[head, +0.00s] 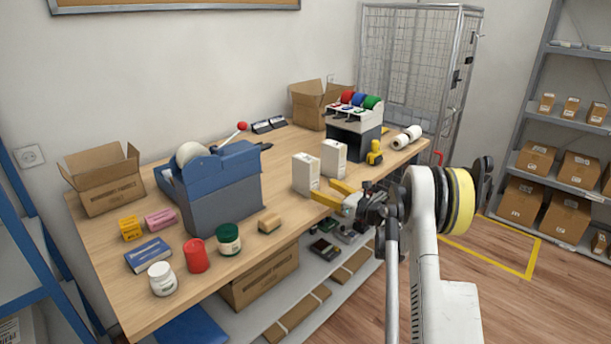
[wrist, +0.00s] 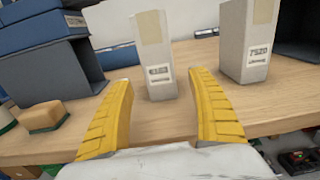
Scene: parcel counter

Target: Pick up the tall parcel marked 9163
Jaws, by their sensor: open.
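Two tall white parcels stand upright on the wooden counter. The left parcel (head: 306,174) also shows in the wrist view (wrist: 153,50); its small label is blurred but looks like 9163. The right parcel (head: 334,158) also shows in the wrist view (wrist: 246,45), and its label looks like 7520. My gripper (head: 324,189) is open, with its yellow fingers at the counter's front side, pointing at the left parcel. In the wrist view my gripper (wrist: 161,82) has the left parcel ahead, between the two fingers in the picture, with gaps on both sides. Nothing is held.
A tan block (head: 269,222) lies on the counter left of the parcels, near the blue-grey dispenser (head: 220,188). A yellow tool (head: 375,153) and a dark stand (head: 355,128) are right and behind. The counter between gripper and left parcel looks clear.

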